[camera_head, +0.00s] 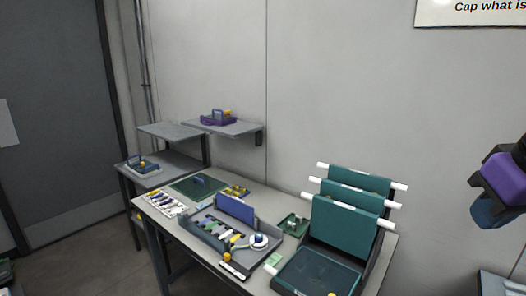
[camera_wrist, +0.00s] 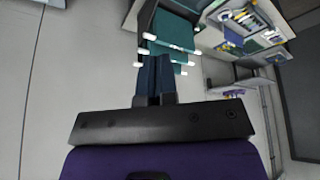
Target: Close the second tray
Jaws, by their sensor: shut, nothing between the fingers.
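A stack of teal hinged trays stands at the right front of the table in the head view. One tray (camera_head: 318,272) lies flat at the bottom. Three trays stand raised behind it, the front one (camera_head: 345,222), the middle one (camera_head: 350,197) and the rear one (camera_head: 359,181), with white rod ends on both sides. Which one counts as the second tray I cannot tell. In the wrist view the raised trays (camera_wrist: 173,31) show beyond the fingertips. My gripper (camera_wrist: 154,60) is shut and empty, apart from the trays. In the head view it is partly seen at the far right.
The table (camera_head: 268,190) holds a grey work tray (camera_head: 193,238) with a blue lid (camera_head: 236,208), a green mat (camera_head: 199,187) and small parts left of the stack. Shelves (camera_head: 170,131) are on the wall behind. The space between my gripper and the stack looks clear.

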